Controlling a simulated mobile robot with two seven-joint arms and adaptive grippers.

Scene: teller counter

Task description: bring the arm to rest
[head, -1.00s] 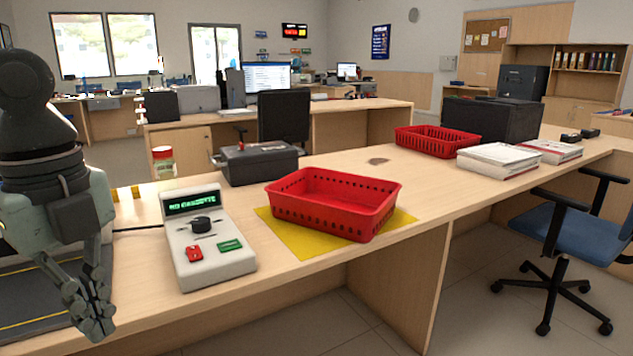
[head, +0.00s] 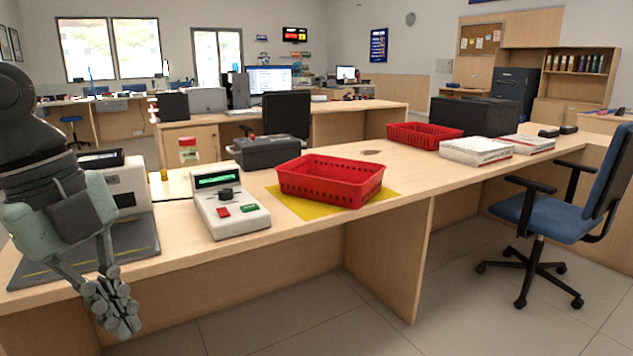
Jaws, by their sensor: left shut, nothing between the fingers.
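My left gripper (head: 117,312) hangs at the lower left of the head view, fingers pointing down. It is shut and empty. It shows in front of the counter's (head: 290,238) front edge, with the dark mat (head: 140,240) behind it. The left arm comes in from the left edge of the picture. My right gripper is out of the picture.
A white control box (head: 238,222) with a green display stands right of the arm. An empty red basket (head: 325,187) sits on a yellow mat (head: 290,205). A white machine (head: 132,187) stands behind the arm. A blue chair (head: 560,215) and open floor lie at right.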

